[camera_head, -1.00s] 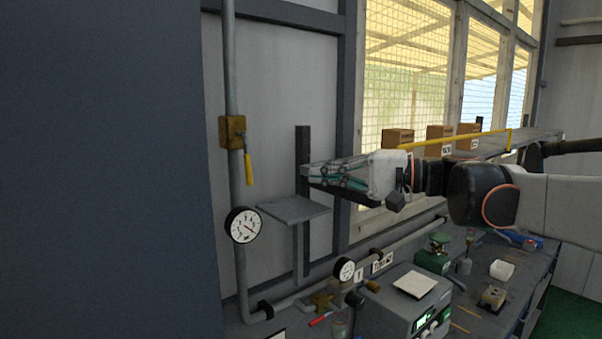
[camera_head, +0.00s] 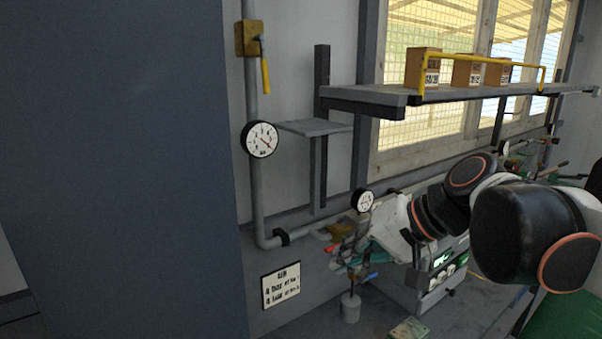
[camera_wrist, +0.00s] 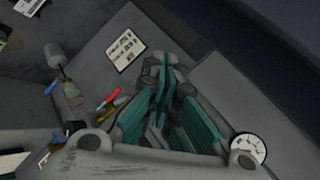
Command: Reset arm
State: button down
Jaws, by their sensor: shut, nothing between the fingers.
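My gripper (camera_head: 340,258) is low at the pipe's lower run, in front of the wall, pointing left and away from the shelf. Its fingers are together with nothing held, and its teal pads show in the wrist view (camera_wrist: 163,85). In the head view it partly covers the brass valve (camera_head: 341,231) with the red handle (camera_head: 328,249). A blue handle (camera_head: 373,276) shows just below the fingers. Whether the fingers touch the valve cannot be told.
A small gauge (camera_head: 363,200) is just above my gripper, and a sign (camera_head: 281,286) is to its left. A grey instrument box (camera_head: 440,274) stands behind my arm. A shelf (camera_head: 450,105) with boxes and a yellow rail is above. Open space lies between shelf and arm.

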jog(key=s+d+f+n+h+b, duration=0.1)
jog(key=s+d+f+h+b, duration=0.1)
jog(key=f, duration=0.6)
jog(key=s+d+f+t+h+b, duration=0.1)
jog(key=s+d+f+h+b, duration=0.2)
jog(key=f, duration=0.6)
jog(key=s+d+f+n+t+h+b, duration=0.1)
jog(key=s+d+f+h+b, duration=0.1)
jog(key=s+d+f+b, duration=0.3)
notch_tip(320, 180, down, 4)
jog(key=shift+s+d+f+n+h+b, duration=0.15)
jog(key=shift+s+d+n+h+b, duration=0.2)
jog(key=shift+d+b, duration=0.45)
